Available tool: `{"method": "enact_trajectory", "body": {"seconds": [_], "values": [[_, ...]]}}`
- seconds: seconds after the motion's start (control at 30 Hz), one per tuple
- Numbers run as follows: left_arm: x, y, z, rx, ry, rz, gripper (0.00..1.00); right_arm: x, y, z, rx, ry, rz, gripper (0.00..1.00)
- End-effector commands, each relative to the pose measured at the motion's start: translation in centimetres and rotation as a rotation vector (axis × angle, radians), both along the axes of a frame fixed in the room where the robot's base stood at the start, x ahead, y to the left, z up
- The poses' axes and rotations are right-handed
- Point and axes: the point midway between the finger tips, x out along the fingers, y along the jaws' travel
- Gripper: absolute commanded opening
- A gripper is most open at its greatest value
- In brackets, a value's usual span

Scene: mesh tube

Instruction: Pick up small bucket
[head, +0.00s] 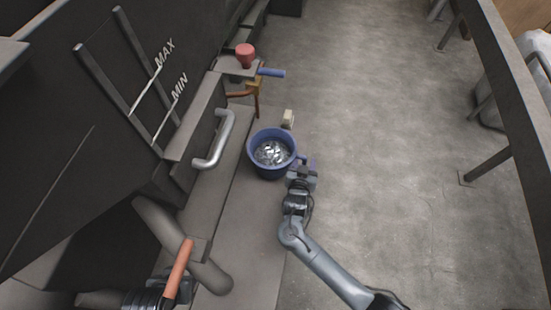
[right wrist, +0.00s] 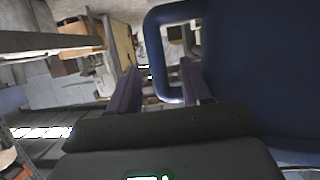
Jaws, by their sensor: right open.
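The small blue bucket (head: 252,150) stands on a grey ledge and holds shiny metal pieces. My right gripper (head: 303,161) is open at the bucket's right side. In the right wrist view the bucket's dark blue wall (right wrist: 265,70) fills the right side, and its squared handle loop (right wrist: 155,55) stands out from it. My right gripper (right wrist: 160,90) has its fingers apart there, with the outer bar of the loop between them; contact cannot be told. Part of my left arm shows at the bottom left of the head view, and its finger opening is unclear.
A curved metal handle (head: 224,140) is on the dark machine left of the bucket. A red knob (head: 245,52) and a blue lever (head: 271,73) are farther back. An orange grip (head: 179,266) is at lower left. The floor (head: 400,150) at right is clear.

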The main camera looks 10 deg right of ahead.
Motion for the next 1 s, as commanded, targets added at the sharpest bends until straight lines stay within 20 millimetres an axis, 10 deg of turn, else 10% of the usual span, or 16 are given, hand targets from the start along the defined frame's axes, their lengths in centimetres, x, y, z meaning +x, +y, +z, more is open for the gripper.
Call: {"method": "enact_trajectory", "body": {"seconds": [0.53,0.83,1.0], "values": [[0.1,0.2,-0.3,0.007,-0.002,-0.004,0.43,2.5,-1.1,-1.0,0.000,0.000,0.001,0.47],[0.1,0.0,-0.3,-0.002,-0.003,0.002,0.43,2.5,-1.1,-1.0,0.000,0.000,0.001,0.01],[0.1,-0.1,-0.2,-0.005,-0.002,0.006,0.43,2.5,-1.1,-1.0,0.000,0.000,0.001,0.00]]}}
